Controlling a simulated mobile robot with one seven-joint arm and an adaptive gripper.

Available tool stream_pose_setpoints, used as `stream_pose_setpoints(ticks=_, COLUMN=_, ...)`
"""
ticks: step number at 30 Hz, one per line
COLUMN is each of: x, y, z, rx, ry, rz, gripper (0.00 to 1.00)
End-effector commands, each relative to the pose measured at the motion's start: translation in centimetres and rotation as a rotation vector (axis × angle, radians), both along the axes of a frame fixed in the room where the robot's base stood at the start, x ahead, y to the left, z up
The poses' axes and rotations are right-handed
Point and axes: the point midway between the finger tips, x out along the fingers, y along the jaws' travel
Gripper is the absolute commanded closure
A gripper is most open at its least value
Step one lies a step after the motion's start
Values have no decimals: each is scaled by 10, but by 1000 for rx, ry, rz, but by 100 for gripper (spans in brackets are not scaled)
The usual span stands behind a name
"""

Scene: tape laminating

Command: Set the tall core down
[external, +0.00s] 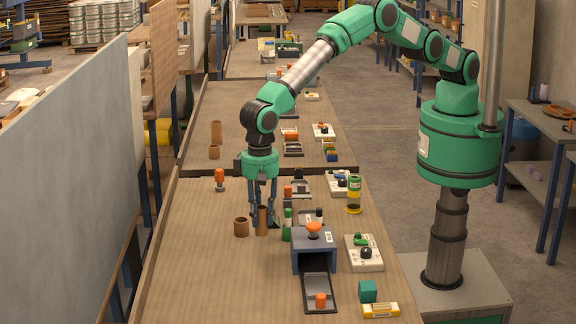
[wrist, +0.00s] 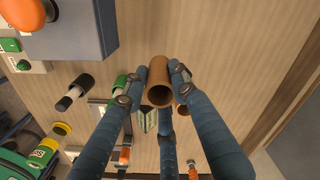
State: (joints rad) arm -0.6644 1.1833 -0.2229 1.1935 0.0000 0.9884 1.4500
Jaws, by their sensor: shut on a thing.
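The tall core (external: 262,221) is a slim brown open tube, upright between the fingers of my gripper (external: 263,207). In the wrist view the tall core (wrist: 160,83) shows its open end, with the fingertips of my gripper (wrist: 152,86) shut on its sides. Its lower end is at or just above the wooden table; I cannot tell whether it touches. A short, wider brown core (external: 241,228) stands on the table just left of it. A brown piece partly hidden behind a finger in the wrist view may be this short core.
A blue-grey machine (external: 314,252) with an orange knob stands close to the right, its dark tray toward the front. A green bottle (external: 287,226) stands beside my gripper. A control box (external: 364,252) is farther right. The table's front left (external: 215,285) is clear.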

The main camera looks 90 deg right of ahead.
Motion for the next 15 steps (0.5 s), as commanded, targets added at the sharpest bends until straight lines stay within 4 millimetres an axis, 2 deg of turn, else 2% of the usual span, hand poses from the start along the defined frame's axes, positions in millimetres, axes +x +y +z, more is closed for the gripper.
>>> stream_pose_setpoints(ticks=4, x=0, y=0, z=-13, rx=1, ry=-1, rz=0, gripper=89)
stream_pose_setpoints(ticks=15, x=0, y=0, z=-15, rx=1, ry=-1, rz=0, gripper=89)
